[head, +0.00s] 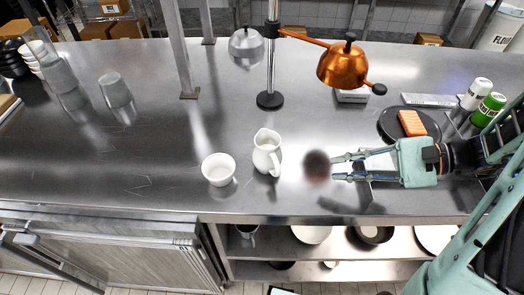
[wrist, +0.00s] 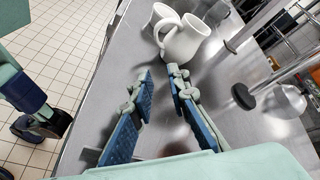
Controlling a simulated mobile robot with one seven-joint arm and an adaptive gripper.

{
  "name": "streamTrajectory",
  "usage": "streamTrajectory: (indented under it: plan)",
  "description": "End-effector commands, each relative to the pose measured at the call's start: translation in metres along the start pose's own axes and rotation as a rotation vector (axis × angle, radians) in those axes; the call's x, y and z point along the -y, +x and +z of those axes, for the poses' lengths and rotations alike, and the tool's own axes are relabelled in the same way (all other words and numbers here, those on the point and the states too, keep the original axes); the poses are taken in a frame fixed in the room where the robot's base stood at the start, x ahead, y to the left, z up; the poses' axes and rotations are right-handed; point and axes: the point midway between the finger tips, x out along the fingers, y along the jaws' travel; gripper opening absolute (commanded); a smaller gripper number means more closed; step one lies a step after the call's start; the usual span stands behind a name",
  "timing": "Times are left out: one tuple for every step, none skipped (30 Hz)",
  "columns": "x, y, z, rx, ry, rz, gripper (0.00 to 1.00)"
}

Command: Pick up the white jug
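The white jug (head: 267,158) stands upright on the steel counter, near the middle of the head view. Its handle is on the side toward my gripper. In the wrist view the jug (wrist: 186,42) is beyond the fingertips, its handle toward the camera's left. My gripper (head: 334,168) is to the right of the jug, low over the counter and pointing left at it. In the wrist view my gripper (wrist: 160,73) has its two fingers apart, with nothing between them. A clear gap separates the fingertips from the jug.
A white bowl (head: 219,175) stands just left of the jug. A dark brown blurred patch (head: 317,165) lies between jug and fingertips. A copper lamp (head: 345,67) hangs behind, on a stand (head: 270,100). The counter's front edge is close. Free counter lies left of the bowl.

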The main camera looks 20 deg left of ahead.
Motion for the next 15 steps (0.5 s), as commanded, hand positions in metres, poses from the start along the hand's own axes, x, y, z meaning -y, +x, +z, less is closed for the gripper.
streamTrajectory:
  plan:
    - [-0.002, 0.005, 0.004, 0.033, 0.035, -0.013, 0.16]
    - [-0.003, 0.008, 0.006, 0.048, 0.049, -0.017, 0.16]
    - [-0.003, 0.011, 0.008, 0.066, 0.064, -0.023, 0.16]
    - [-0.004, 0.013, 0.009, 0.075, 0.073, -0.026, 0.16]
    - [-0.004, 0.016, 0.01, 0.081, 0.079, -0.027, 0.16]
    - [-0.004, 0.021, 0.011, 0.088, 0.084, -0.028, 0.16]
    - [-0.004, 0.026, 0.012, 0.091, 0.086, -0.027, 0.16]
    - [-0.004, 0.031, 0.013, 0.092, 0.086, -0.027, 0.16]
    - [-0.004, 0.038, 0.013, 0.092, 0.086, -0.027, 0.16]
    - [-0.004, 0.043, 0.014, 0.092, 0.085, -0.026, 0.16]
    - [-0.004, 0.048, 0.014, 0.091, 0.086, -0.026, 0.16]
    - [-0.003, 0.054, 0.015, 0.091, 0.085, -0.026, 0.16]
    - [-0.004, 0.057, 0.015, 0.09, 0.085, -0.026, 0.16]
    - [-0.003, 0.061, 0.015, 0.089, 0.085, -0.026, 0.16]
    - [-0.003, 0.065, 0.015, 0.088, 0.086, -0.027, 0.16]
